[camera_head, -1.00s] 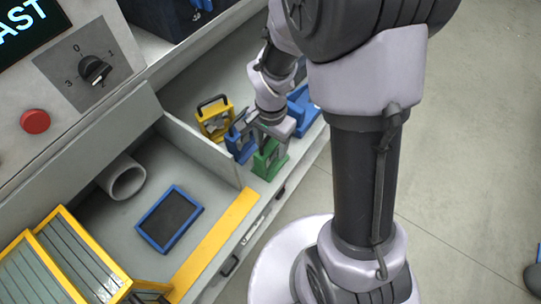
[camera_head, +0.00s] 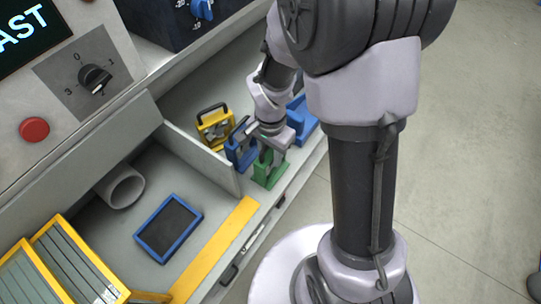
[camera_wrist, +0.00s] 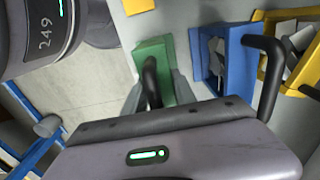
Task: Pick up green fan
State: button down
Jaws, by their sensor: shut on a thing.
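The green fan (camera_head: 269,176) stands upright near the front edge of the counter, just right of the low divider. It also shows in the wrist view (camera_wrist: 154,53), where its black handle rises toward my gripper. My gripper (camera_head: 267,150) comes down from above and is shut on the green fan at its upper part. In the wrist view my gripper (camera_wrist: 152,92) has its fingers around the handle, partly hidden by the gripper body. The fan's base looks close to the counter; I cannot tell if it touches.
A blue fan (camera_head: 233,157) stands close on the left, with a yellow fan (camera_head: 203,133) behind it. A blue object (camera_head: 301,122) is behind my wrist. Left of the divider (camera_head: 205,160) are a blue-framed panel (camera_head: 168,228) and a white tube (camera_head: 121,186).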

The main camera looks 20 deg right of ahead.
aim_at(272, 152)
jog(key=r, duration=0.1)
jog(key=r+p, duration=0.1)
jog(key=r, duration=0.1)
jog(key=shift+s+d+r+p, duration=0.1)
jog(key=shift+s+r+p, duration=0.15)
jog(key=shift+p, duration=0.15)
jog(key=s+d+r+b, duration=0.1)
jog(key=s+d+b, duration=0.1)
jog(key=s, duration=0.5)
jog(key=s+d+r+b, duration=0.2)
jog(key=s+d+b, duration=0.1)
jog(key=s, duration=0.4)
jog(key=shift+s+d+r+b, duration=0.2)
jog(key=shift+d+r+b, duration=0.05)
jog(key=shift+d+b, duration=0.15)
jog(key=shift+a, duration=0.1)
